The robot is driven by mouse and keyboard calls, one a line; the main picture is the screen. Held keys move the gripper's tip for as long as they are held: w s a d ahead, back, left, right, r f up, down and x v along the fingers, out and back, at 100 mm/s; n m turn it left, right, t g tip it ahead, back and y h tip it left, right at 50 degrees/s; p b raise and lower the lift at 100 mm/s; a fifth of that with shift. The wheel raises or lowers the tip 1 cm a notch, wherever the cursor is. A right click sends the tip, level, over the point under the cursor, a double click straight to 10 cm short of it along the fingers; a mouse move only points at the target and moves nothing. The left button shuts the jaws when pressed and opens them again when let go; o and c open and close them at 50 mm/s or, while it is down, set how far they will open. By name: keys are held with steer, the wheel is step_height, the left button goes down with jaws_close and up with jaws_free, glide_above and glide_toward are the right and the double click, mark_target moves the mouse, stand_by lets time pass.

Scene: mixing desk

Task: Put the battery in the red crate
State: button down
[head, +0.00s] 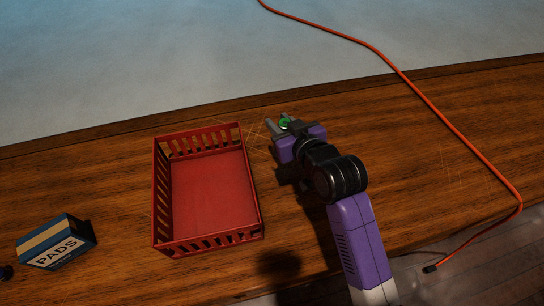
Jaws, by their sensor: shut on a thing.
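The red crate (156,205) stands on the wooden desk left of the middle in the head view. It has slatted walls, and its floor looks empty. My gripper (281,124) is to the right of the crate's far right corner, outside the crate. It is shut on a small green thing, likely the battery (285,123), of which only a little shows between the fingers. How high the gripper is above the desk is hard to tell.
A blue and tan box marked PADS (56,242) lies left of the crate. A small dark thing (6,272) is at the left edge. An orange cable (440,118) crosses the desk on the right. The wood between the arm and cable is clear.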

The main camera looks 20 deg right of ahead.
mark_target(279, 164)
step_height(279, 164, down, 16)
stand_by(0.5)
steer(key=shift+f+b, duration=0.15)
steer(key=shift+b, duration=0.15)
steer(key=c, duration=1.1)
jaws_free()
steer(key=shift+r+p, duration=0.25)
steer(key=shift+p, duration=0.05)
steer(key=b+v, duration=0.1)
steer(key=v, duration=1.1)
steer(key=shift+d+f+b, duration=0.1)
steer(key=shift+f+b, duration=0.05)
steer(key=shift+b, duration=0.2)
steer(key=shift+s, duration=0.1)
